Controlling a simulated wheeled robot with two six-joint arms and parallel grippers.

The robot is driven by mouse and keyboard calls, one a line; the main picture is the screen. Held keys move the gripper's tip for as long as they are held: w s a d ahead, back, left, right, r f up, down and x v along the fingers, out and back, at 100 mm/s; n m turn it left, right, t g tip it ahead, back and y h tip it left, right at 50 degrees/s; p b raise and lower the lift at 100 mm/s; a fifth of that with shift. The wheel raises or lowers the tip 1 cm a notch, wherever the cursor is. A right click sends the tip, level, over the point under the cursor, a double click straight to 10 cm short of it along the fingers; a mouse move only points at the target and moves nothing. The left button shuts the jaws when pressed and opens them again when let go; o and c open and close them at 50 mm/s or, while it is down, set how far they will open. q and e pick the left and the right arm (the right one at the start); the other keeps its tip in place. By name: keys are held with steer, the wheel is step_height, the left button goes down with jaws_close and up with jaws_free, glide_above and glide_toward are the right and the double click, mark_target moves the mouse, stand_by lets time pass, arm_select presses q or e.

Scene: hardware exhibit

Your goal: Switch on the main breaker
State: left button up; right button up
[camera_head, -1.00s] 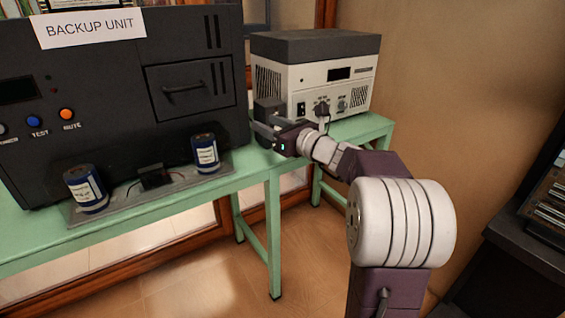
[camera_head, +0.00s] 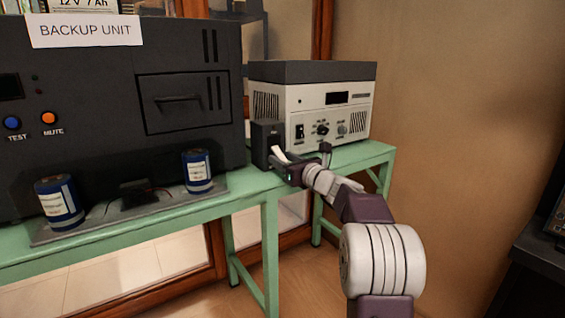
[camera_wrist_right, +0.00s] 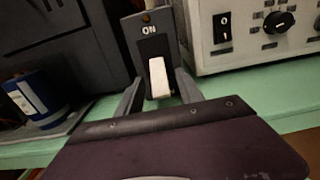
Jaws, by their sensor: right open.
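The main breaker (camera_head: 264,133) is a small dark box between the black backup unit and the grey-white device. My right gripper (camera_wrist_right: 159,90) is open, with one finger on each side of the lever. I cannot tell whether the fingers touch it. In the head view, the right gripper (camera_head: 282,163) is at the breaker's front. My left gripper is not in view.
The backup unit (camera_head: 100,85) stands left on the green table (camera_head: 240,187). A tray (camera_head: 130,205) with blue cylinders (camera_head: 197,170) lies before it. The grey-white device (camera_head: 318,98) stands right of the breaker. A dark piece of furniture (camera_head: 535,230) stands at the far right.

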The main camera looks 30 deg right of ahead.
steer(key=shift+w, duration=0.35)
jaws_close()
stand_by(1.2)
